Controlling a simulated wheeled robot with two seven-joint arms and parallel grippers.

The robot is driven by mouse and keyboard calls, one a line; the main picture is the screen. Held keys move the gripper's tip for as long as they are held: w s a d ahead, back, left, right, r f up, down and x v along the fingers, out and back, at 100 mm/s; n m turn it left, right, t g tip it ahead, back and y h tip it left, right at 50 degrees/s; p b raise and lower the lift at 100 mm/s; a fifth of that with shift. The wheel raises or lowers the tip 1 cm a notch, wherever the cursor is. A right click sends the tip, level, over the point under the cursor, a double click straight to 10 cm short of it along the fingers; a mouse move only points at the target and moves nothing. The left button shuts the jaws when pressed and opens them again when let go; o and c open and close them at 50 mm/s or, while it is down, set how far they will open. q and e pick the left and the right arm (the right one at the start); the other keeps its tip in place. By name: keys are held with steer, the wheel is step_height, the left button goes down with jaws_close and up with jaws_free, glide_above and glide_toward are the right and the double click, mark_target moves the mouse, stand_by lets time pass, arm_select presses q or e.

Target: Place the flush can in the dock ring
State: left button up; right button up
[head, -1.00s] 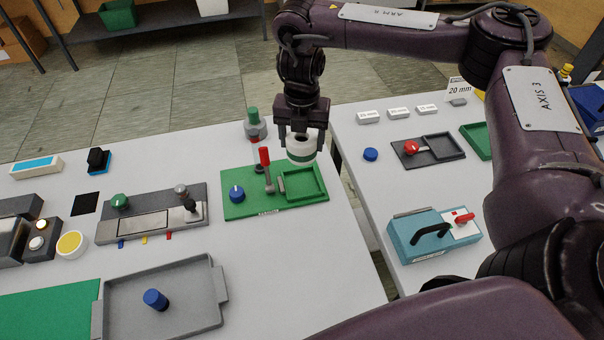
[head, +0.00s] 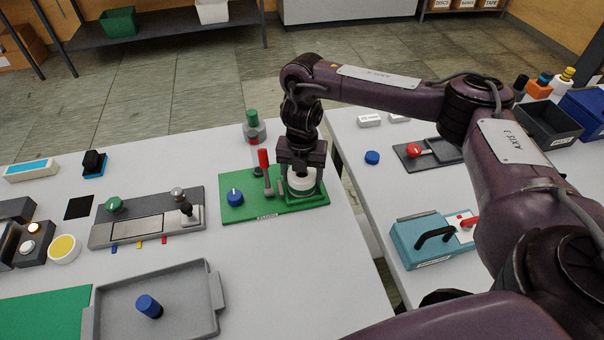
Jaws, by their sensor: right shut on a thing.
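The flush can is a short white cylinder (head: 302,184) with a green band that showed earlier. It is at the green square frame (head: 319,199) on the right of the green board (head: 250,208). My right gripper (head: 301,176) points down and is shut on the can, low over the frame. I cannot tell whether the can rests on the board's floor, as the fingers and frame hide its base. I cannot tell which part is the dock ring. My left gripper is not in view.
A red-handled lever (head: 264,160) and a blue knob (head: 235,198) stand on the board left of the can. A green-capped bottle (head: 253,127) stands behind. A grey tray (head: 185,272) lies at front left. A gap separates the right table.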

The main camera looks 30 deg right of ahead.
mark_target(302, 177)
steer(key=o, duration=1.2)
steer(key=shift+f, duration=0.15)
step_height(302, 177, up, 12)
steer(key=p, duration=0.2)
steer(key=shift+r+p, duration=0.2)
steer(key=shift+p, duration=0.1)
